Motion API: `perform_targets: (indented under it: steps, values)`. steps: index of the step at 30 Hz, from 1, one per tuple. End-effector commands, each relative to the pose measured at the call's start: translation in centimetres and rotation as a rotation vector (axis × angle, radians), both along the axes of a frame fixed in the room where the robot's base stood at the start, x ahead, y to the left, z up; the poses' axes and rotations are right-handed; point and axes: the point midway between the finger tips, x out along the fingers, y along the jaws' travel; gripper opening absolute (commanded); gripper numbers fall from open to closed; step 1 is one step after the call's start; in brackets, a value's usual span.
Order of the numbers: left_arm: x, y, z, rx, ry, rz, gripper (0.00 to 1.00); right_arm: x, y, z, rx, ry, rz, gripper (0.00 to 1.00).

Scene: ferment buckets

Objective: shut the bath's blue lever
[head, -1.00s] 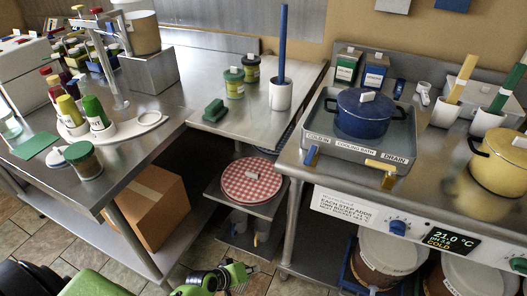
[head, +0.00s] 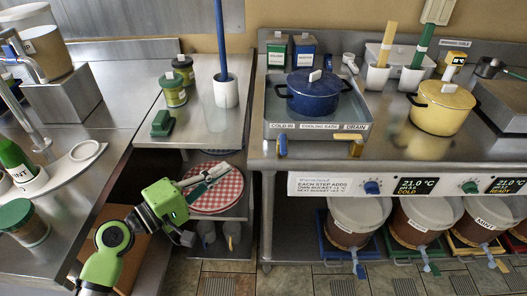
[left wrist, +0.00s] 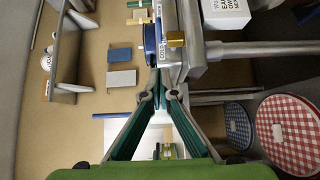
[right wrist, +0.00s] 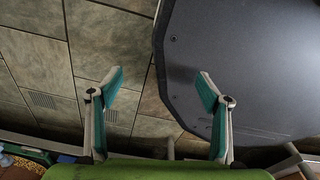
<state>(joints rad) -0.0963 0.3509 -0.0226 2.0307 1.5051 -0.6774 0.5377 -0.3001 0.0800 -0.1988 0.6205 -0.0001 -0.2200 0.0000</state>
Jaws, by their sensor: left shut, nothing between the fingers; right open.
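The bath (head: 318,134) is a grey tray on the right-hand counter, labelled COLD IN, COOLING BATH and DRAIN. Its blue lever (head: 283,146) is at the front left corner, below COLD IN, and points in line with its outlet. A yellow lever (head: 348,137) below DRAIN lies crosswise. My left gripper (head: 222,168) is shut and empty, left of and lower than the blue lever, apart from it. My right gripper (right wrist: 160,78) is open and empty over the floor.
A blue pot (head: 313,94) stands in the bath. A yellow pot (head: 442,108) stands to its right. A red checked round lid (head: 215,192) lies on a low shelf behind my left gripper. Lidded buckets (head: 357,218) stand under the counter. A gap separates the counters.

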Motion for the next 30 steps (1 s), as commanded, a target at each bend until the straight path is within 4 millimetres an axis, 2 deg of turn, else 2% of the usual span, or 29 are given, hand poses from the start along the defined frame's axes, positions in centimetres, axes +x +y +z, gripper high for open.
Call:
perform_targets:
  steps: [8,21,24,30]
  values:
    - [0.9,-0.8,0.2,-0.002,-0.001,0.002,0.00,0.0,-0.5,0.5,-0.005,0.001,0.001,0.71]
    - [7.2,-7.1,0.3,-0.003,0.000,0.002,0.00,0.0,-0.1,2.7,-0.001,0.001,0.001,0.71]
    - [7.1,-8.8,0.2,-0.001,0.003,0.000,0.00,0.0,0.2,3.4,0.002,0.000,0.000,0.71]
    - [7.1,-10.7,0.0,0.001,0.002,0.002,0.00,-0.1,0.6,4.0,0.007,0.001,0.000,0.71]
